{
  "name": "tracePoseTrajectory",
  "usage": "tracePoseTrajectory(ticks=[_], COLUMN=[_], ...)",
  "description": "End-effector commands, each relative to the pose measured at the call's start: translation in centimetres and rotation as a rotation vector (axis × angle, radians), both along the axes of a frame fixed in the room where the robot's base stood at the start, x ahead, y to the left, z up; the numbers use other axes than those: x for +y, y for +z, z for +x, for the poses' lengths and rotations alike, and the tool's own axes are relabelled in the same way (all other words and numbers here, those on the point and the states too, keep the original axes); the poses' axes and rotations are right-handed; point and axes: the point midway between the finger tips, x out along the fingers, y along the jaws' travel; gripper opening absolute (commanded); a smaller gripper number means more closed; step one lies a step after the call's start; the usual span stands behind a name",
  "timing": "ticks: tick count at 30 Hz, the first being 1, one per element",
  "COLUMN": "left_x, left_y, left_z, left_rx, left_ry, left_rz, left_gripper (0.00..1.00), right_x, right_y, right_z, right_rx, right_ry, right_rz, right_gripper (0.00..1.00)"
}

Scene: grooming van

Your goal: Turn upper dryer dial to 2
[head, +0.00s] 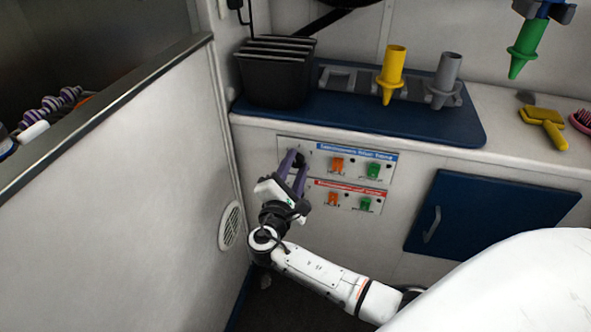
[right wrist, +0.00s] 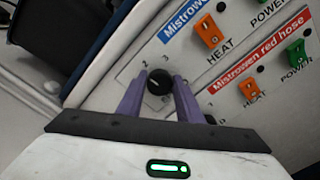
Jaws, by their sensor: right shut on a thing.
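The upper dryer dial (right wrist: 158,82) is a round black knob on the white panel with the blue label. In the right wrist view the numbers 2 and 3 show above it; I cannot clearly read where its pointer stands. My right gripper (right wrist: 159,88) has its purple fingers on either side of the dial and is shut on it. In the head view my right gripper (head: 293,158) reaches the left end of the upper panel (head: 345,150) and mostly hides the dial. A dark part by the right finger in the wrist view may be the lower dial. My left gripper is not in view.
Orange heat (right wrist: 208,31) and green power switches sit right of the dial. The red-labelled panel (head: 350,187) is just below. A blue mat (head: 420,130) above carries a black slotted box (head: 275,75) and yellow and grey nozzles. A white wall (head: 150,180) stands close at left.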

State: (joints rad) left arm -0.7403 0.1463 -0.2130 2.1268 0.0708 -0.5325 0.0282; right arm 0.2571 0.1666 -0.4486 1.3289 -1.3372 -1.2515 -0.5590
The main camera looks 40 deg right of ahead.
Motion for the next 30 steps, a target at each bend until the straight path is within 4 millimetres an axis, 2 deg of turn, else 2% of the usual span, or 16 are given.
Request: tracePoseTrajectory(ticks=[9, 24, 25, 27, 30], left_x=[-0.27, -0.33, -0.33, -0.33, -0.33], left_y=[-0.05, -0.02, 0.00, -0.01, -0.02], left_z=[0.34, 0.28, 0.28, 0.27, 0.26], left_rx=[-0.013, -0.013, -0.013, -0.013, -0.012], left_ry=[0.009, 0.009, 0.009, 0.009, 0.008], left_rz=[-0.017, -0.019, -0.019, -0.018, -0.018], left_gripper=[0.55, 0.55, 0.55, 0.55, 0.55], right_x=[0.10, 0.11, 0.12, 0.10, 0.08], right_y=[-0.21, -0.18, -0.18, -0.16, -0.14], right_z=[-0.08, -0.09, -0.09, -0.08, -0.07], right_rx=[-0.074, -0.084, -0.084, -0.084, -0.085], right_ry=[0.001, 0.002, 0.001, 0.002, 0.001], right_rz=[0.066, 0.075, 0.076, 0.075, 0.075], right_gripper=[0.10, 0.10, 0.37, 0.49, 0.50])
